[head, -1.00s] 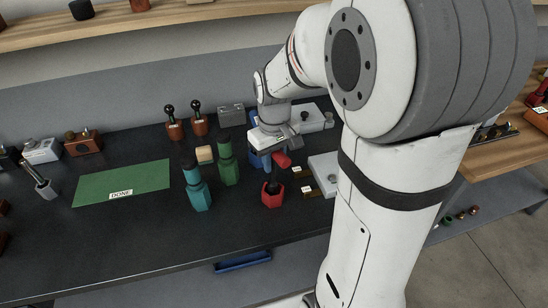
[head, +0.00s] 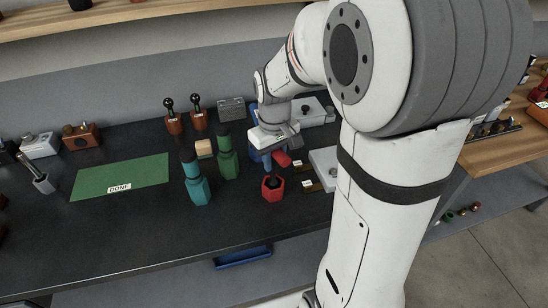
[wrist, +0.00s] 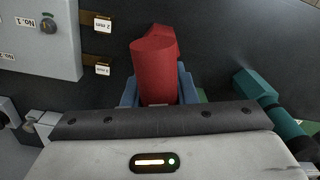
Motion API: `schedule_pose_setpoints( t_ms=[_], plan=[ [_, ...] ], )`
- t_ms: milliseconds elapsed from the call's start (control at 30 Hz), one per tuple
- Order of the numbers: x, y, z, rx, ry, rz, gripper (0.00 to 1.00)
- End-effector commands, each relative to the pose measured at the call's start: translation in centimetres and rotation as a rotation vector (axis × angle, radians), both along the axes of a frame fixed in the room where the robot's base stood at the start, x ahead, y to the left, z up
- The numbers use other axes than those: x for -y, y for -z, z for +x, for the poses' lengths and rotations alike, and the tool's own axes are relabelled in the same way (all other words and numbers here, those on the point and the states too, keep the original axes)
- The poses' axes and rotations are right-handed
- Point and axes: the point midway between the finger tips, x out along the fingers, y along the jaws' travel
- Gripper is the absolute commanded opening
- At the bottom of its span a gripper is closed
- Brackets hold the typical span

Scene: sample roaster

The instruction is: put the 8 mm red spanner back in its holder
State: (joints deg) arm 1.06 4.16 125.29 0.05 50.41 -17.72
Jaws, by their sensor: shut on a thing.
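The wrist view shows the red spanner (wrist: 153,72) between the blue fingers of my gripper (wrist: 158,92), end towards the camera. A red six-sided holder (head: 272,189) with a dark opening stands on the bench just below my gripper. In the wrist view a second red part (wrist: 166,36) shows partly behind the spanner, likely this holder. The spanner's far end is hidden, so I cannot tell whether it touches the holder.
A teal holder (head: 197,190) and a green holder (head: 228,166) stand left of the red one. A green mat marked DONE (head: 125,177) lies further left. Small labelled brown blocks (head: 308,186) and a pale grey plate (head: 324,165) are close on the right. The bench front is clear.

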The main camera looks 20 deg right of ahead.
Motion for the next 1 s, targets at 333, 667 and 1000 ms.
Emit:
schedule_pose_setpoints(
  t_ms=[333,667,1000],
  plan=[
    [0.0,1.2,0.0,0.0,0.0,0.0,0.0],
    [0.0,2.2,0.0,0.0,0.0,0.0,0.0],
    [0.1,2.7,0.0,0.0,0.001,0.0,0.33]
  ],
)
